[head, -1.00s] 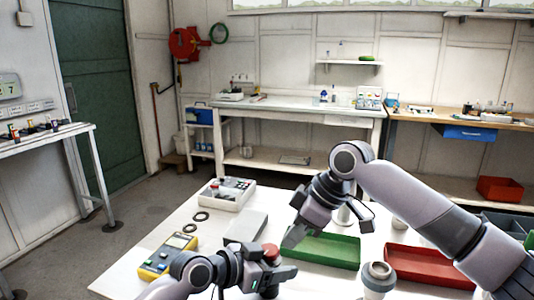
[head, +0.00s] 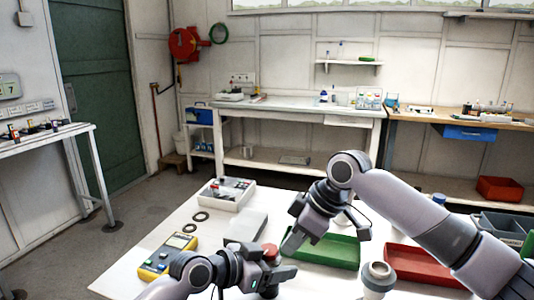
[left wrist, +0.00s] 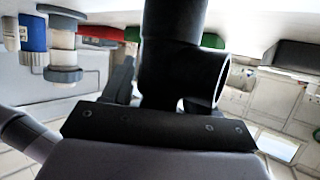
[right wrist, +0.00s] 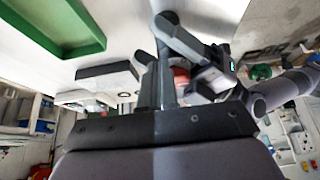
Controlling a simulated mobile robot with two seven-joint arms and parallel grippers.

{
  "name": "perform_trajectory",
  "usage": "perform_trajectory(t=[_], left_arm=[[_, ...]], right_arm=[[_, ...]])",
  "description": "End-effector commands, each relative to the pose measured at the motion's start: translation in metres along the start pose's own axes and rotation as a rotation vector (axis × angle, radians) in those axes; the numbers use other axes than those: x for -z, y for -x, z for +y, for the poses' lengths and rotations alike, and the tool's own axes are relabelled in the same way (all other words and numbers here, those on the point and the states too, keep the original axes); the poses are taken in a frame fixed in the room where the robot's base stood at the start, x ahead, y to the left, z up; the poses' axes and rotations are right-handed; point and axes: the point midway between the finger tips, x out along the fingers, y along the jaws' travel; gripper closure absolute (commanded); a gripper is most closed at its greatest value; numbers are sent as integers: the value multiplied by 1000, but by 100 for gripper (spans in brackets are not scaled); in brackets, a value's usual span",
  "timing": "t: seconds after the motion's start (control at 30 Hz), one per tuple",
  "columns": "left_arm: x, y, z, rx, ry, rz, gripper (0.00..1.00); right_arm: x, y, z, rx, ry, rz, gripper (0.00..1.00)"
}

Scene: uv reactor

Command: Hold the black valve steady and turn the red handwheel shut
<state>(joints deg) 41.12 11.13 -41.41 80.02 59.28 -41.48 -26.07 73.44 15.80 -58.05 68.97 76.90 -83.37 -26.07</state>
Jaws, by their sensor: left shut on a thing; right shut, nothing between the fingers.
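The black valve (left wrist: 172,60) fills the middle of the left wrist view, its round side opening facing right. My left gripper (head: 268,281) is shut on the valve's body, above the white table. The red handwheel (head: 270,252) sits on top of the valve; it also shows in the right wrist view (right wrist: 181,76), partly hidden by my right gripper's fingers. My right gripper (head: 291,243) is shut and empty, pointing down just above and right of the handwheel in the head view. I cannot tell whether its fingertips touch the wheel.
A green tray (head: 345,251) lies behind the right gripper, and a red tray (head: 425,265) right of it. A grey-collared cylinder (head: 378,276) stands in front. A yellow meter (head: 168,257), black rings (head: 200,217) and a grey box (head: 246,226) occupy the left side.

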Motion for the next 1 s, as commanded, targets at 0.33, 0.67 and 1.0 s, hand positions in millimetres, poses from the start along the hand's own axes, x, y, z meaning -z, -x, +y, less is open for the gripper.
perform_trajectory(t=[0.33, 0.67, 1.0], left_arm=[[-3, -1, 2, -4, -1, -6, 83], [-3, -1, 2, -4, 0, -6, 83], [-2, -2, 3, -5, 0, -6, 83]], right_arm=[[1, 0, -6, 5, 5, 7, 100], [0, 0, -16, 6, 7, 8, 100], [2, 0, -27, 6, 8, 8, 100]])
